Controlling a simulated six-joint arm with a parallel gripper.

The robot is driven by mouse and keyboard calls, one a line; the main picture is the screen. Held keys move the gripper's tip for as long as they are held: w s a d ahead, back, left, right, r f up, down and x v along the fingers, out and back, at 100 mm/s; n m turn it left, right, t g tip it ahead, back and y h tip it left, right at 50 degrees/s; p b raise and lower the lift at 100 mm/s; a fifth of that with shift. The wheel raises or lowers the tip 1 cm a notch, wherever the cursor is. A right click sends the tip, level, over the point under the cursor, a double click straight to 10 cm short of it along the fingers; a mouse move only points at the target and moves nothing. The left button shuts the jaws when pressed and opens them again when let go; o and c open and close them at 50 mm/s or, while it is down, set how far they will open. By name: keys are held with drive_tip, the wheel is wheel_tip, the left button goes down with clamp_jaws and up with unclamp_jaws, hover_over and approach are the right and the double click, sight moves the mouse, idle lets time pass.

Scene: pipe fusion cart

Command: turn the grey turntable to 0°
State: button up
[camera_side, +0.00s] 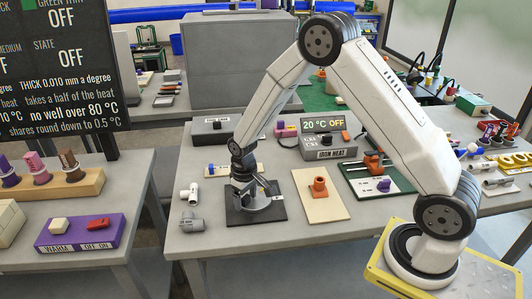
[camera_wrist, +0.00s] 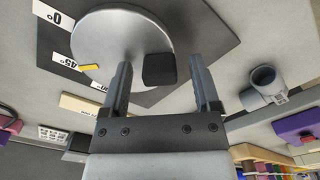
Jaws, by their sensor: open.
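The grey turntable (camera_wrist: 118,40) is a round disc on a dark base plate (camera_wrist: 215,25); in the side view its disc (camera_side: 262,214) is partly hidden by my gripper. Its yellow pointer (camera_wrist: 90,67) lies by the 45° label (camera_wrist: 58,58). The 0° label (camera_wrist: 54,14) is farther up, and another label is mostly hidden by a finger. A black knob (camera_wrist: 159,69) stands near the disc's rim. My gripper (camera_wrist: 160,62) is open, with one finger on each side of the knob in the wrist view. It is low over the turntable in the side view (camera_side: 262,190). Finger contact cannot be told.
Grey pipe fittings (camera_side: 187,221) lie left of the plate. A beige board with an orange fitting (camera_side: 319,187) is to the right, and the iron heat box (camera_side: 330,150) is behind. A long pale block (camera_wrist: 80,104) lies beyond the plate.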

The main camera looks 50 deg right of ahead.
clamp_jaws()
drive_tip(key=shift+w+m, duration=0.1)
drive_tip(key=shift+m, duration=0.3)
drive_tip(key=m, duration=0.1)
drive_tip(key=w+m, duration=0.1)
drive_tip(key=m, duration=0.1)
drive_tip(key=shift+d+m, duration=0.15)
drive_tip(key=shift+m, duration=0.15)
drive_tip(key=m, duration=0.1)
drive_tip(key=w+m, duration=0.1)
drive_tip(key=m, duration=0.2)
drive_tip(key=shift+w+d+m, duration=0.15)
drive_tip(key=shift+d+m, duration=0.15)
drive_tip(key=shift+d, duration=0.1)
